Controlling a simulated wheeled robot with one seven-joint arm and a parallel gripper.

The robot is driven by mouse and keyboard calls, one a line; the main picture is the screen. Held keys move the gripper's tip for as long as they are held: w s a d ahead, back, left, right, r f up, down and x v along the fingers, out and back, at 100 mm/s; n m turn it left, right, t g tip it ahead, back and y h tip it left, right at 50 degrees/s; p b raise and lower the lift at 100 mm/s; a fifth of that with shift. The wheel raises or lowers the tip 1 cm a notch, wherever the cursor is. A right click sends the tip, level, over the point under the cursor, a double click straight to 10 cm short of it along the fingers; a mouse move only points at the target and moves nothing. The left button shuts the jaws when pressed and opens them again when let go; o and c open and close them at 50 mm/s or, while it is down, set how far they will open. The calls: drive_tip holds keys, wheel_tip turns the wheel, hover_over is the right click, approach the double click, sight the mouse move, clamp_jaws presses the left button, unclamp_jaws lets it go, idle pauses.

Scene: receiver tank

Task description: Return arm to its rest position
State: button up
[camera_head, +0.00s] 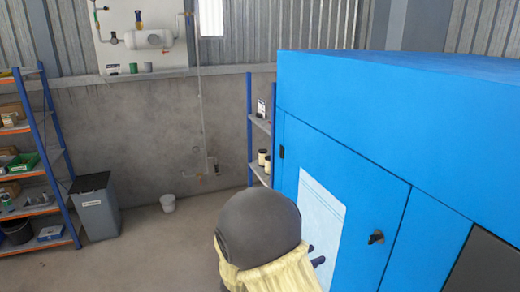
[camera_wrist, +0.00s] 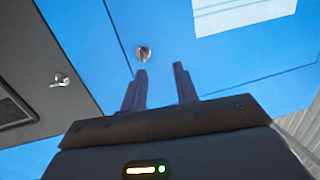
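My gripper (camera_wrist: 160,88) is in the wrist view with its two dark fingers apart and nothing between them. It points toward the blue cabinet (camera_wrist: 90,40), which fills most of that view; the gap between fingertips and door cannot be told. A cabinet knob (camera_wrist: 143,53) shows just beyond the left fingertip. In the head view, my arm's dark round joint and cream cover stand in front of the blue cabinet (camera_head: 360,95). Dark finger parts show just right of the cover, before the white sheet on the door. The receiver tank (camera_head: 150,39) is mounted on the back wall.
The cabinet door has a dark latch (camera_head: 376,237) and a white sheet (camera_head: 318,215). A narrow shelf (camera_head: 260,125) stands left of the cabinet. Floor between is clear.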

drive_tip(key=w+f+n+t+y, duration=0.1)
drive_tip(key=w+n+t+y, duration=0.25)
drive_tip(key=y, duration=0.25)
drive_tip(key=s+f+n+g+y, duration=0.1)
drive_tip(key=s+n+g+y, duration=0.3)
drive_tip(key=s, duration=0.5)
drive_tip(key=s+d+f+n+g+y, duration=0.1)
drive_tip(key=s+n+g+y, duration=0.3)
drive_tip(key=s, duration=0.5)
drive_tip(key=shift+s+f+n+g+y, duration=0.35)
drive_tip(key=shift+f+n, duration=0.2)
drive_tip(key=shift+f, duration=0.2)
